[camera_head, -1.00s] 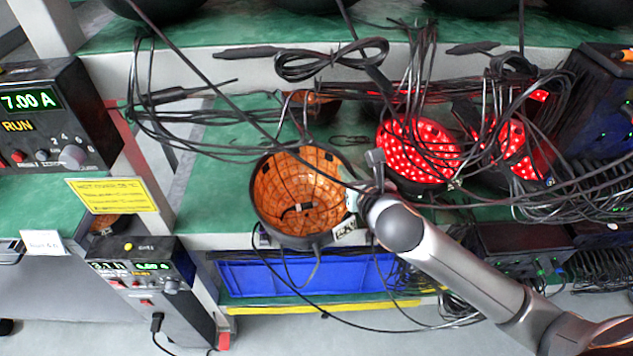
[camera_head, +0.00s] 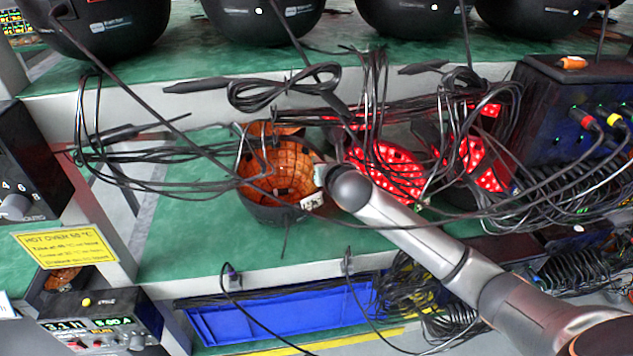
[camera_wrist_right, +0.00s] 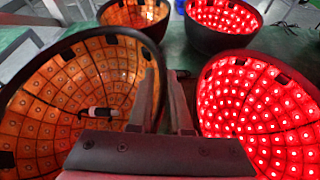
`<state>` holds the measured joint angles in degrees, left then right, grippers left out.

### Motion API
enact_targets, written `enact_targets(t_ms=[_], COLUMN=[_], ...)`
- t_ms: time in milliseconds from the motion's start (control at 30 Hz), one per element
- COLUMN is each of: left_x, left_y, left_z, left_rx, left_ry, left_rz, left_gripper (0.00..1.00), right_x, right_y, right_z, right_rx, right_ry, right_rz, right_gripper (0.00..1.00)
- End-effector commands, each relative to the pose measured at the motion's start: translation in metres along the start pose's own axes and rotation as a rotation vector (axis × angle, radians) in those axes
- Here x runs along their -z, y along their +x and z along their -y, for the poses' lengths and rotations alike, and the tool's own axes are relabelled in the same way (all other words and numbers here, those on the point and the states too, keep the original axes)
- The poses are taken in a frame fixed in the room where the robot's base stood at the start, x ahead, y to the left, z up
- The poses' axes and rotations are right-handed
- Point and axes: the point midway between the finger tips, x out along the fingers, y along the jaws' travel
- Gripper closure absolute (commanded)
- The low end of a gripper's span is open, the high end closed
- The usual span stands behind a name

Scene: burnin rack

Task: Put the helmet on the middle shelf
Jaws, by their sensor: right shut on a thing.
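The helmet (camera_head: 268,212), a black shell with an orange tiled lining, is tilted with its open side toward me, over the green middle shelf (camera_head: 180,235). I cannot tell whether it rests on the shelf. My right gripper (camera_head: 322,178) is at its right rim, with the fingers mostly hidden behind my wrist. In the right wrist view, my right gripper (camera_wrist_right: 168,105) is shut on the rim of the helmet (camera_wrist_right: 55,95), whose orange inside fills the left. My left gripper is not in view.
A red-lit helmet (camera_head: 385,172) stands close to the right, with another beyond it. Another orange-lined helmet (camera_wrist_right: 140,14) is behind. Cables (camera_head: 285,88) hang across the front. Black helmets (camera_head: 265,18) line the upper shelf. A blue bin (camera_head: 270,312) sits below.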

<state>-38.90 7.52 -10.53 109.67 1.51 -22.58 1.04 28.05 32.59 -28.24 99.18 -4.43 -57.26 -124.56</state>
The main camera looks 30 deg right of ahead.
Motion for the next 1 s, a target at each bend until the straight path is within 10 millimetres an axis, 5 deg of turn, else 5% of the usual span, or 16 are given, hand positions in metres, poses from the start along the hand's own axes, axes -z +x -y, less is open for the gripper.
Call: enact_targets(t_ms=[333, 567, 600, 800, 1000], left_x=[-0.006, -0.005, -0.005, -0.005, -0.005], left_y=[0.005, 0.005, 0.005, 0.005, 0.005], left_z=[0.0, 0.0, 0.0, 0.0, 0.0], left_rx=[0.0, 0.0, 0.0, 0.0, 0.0], left_ry=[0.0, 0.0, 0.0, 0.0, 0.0], left_rz=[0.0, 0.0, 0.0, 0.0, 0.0], left_gripper=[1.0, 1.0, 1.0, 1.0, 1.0], right_x=[0.035, 0.036, 0.038, 0.038, 0.037], right_y=[0.014, 0.015, 0.015, 0.015, 0.015], right_z=[0.004, 0.004, 0.004, 0.004, 0.004], right_rx=[-0.002, -0.003, -0.001, -0.001, -0.001], right_ry=[0.004, 0.002, 0.0, 0.0, 0.0], right_rz=[0.003, 0.005, 0.001, 0.002, 0.002], right_gripper=[1.0, 1.0, 0.79, 0.56, 0.53])
